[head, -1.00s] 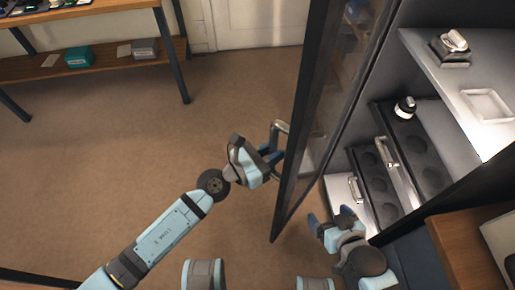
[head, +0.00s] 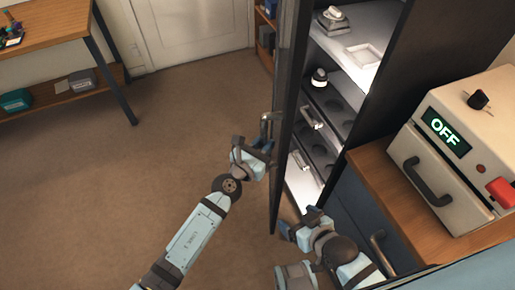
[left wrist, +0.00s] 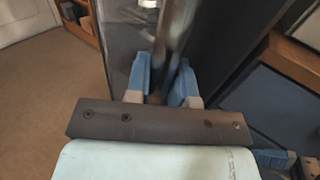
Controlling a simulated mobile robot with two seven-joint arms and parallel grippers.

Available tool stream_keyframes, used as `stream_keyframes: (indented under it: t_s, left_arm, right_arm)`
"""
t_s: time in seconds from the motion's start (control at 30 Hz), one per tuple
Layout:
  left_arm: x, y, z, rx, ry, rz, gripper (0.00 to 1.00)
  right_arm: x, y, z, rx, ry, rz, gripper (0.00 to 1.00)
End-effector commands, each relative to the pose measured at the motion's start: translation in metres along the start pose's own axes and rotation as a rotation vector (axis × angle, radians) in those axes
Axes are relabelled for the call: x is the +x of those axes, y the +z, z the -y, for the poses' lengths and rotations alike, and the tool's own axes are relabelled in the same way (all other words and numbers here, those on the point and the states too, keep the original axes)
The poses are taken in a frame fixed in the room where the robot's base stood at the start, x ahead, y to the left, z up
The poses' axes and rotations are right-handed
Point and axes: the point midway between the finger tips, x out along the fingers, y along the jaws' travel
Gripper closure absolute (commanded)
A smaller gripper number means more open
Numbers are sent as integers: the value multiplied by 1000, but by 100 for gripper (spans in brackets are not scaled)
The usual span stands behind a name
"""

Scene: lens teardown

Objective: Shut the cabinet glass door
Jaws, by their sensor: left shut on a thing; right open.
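The cabinet's glass door (head: 285,130) stands open and looks nearly edge-on in the head view, with its dark frame left of the lit shelves. Its metal handle (head: 265,125) is on the left face. My left gripper (head: 263,149) is shut on this handle. In the left wrist view the handle (left wrist: 173,35) rises between the blue fingers of the left gripper (left wrist: 166,82), and the glass door (left wrist: 122,38) is behind it. My right gripper (head: 299,225) is open and empty, low beside the door's bottom end, on the cabinet side.
A beige machine with an OFF display (head: 446,131) stands on a wooden-topped counter (head: 375,190) at right. The carpet (head: 150,170) at left is clear, before a table (head: 50,45).

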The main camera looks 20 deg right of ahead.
Motion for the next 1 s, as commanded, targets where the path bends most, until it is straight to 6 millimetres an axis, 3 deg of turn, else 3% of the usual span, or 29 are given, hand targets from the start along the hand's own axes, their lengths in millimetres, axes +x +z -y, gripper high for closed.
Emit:
stream_keyframes:
  t_s: [0.53, 0.57, 0.67, 1.0]
  left_arm:
    - [6, 0, 0, 0, 15, 0, 100]
    - [6, 0, 0, 0, 15, 0, 73]
    - [6, 0, 0, 0, 15, 0, 53]
    - [2, 0, 0, 0, 14, -1, 53]
  right_arm:
    - [0, -3, -3, -9, 1, -5, 12]
    - [0, -4, -3, -10, 0, -5, 12]
    - [-1, -4, -3, -12, 0, -7, 12]
    - [-3, -2, -1, -7, -1, -1, 12]
